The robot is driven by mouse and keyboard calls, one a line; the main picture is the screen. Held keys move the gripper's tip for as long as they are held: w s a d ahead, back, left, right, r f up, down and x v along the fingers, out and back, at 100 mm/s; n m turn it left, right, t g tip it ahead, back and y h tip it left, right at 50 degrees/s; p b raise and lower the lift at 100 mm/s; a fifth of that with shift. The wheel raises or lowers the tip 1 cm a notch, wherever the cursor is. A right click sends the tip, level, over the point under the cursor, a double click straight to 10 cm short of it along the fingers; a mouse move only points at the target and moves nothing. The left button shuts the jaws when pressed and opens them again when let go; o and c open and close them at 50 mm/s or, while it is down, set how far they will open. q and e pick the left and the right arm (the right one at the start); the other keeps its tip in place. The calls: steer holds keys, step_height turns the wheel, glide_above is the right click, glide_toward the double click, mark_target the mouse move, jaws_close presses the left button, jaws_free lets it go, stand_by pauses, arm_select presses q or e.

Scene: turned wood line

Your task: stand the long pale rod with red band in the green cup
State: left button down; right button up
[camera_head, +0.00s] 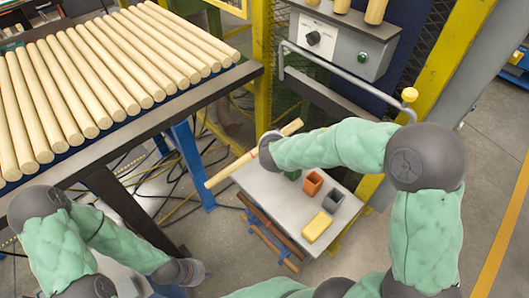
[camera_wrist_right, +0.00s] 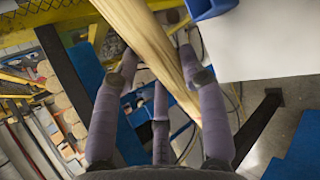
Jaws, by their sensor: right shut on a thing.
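My right gripper (camera_head: 268,146) is shut on a long pale rod (camera_head: 231,169). The rod is tilted, held above the small white table, its lower end out past the table's left side. In the right wrist view the rod (camera_wrist_right: 150,42) runs between the fingers (camera_wrist_right: 160,65).
An orange cup (camera_head: 313,182), a grey cup (camera_head: 333,200) and a yellow block (camera_head: 316,227) stand on the white table (camera_head: 289,225). A rack (camera_head: 128,125) of many pale rods fills the upper left. A grey control box (camera_head: 340,45) and yellow posts stand behind.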

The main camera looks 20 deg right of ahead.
steer(key=d+r+n+h, duration=0.1)
steer(key=r, duration=0.2)
steer(key=d+r+n+t+h+p, duration=0.1)
steer(key=d+r+h, duration=0.1)
steer(key=r, duration=0.1)
steer(key=d+r+n+h+p, duration=0.1)
steer(key=r+h, duration=0.1)
steer(key=r, duration=0.1)
steer(key=shift+w+d+r, duration=0.25)
steer(key=shift+w+r, duration=0.05)
steer(key=shift+w, duration=0.1)
steer(key=s+d+r+n+h+p, duration=0.25)
steer(key=r+h, duration=0.35)
steer(key=r, duration=0.4)
step_height(320, 180, down, 6)
steer(key=b, duration=0.5)
steer(key=shift+w+d+m, duration=0.25)
steer(key=shift+d+m, duration=0.05)
steer(key=shift+m, duration=0.05)
steer(key=shift+b, duration=0.55)
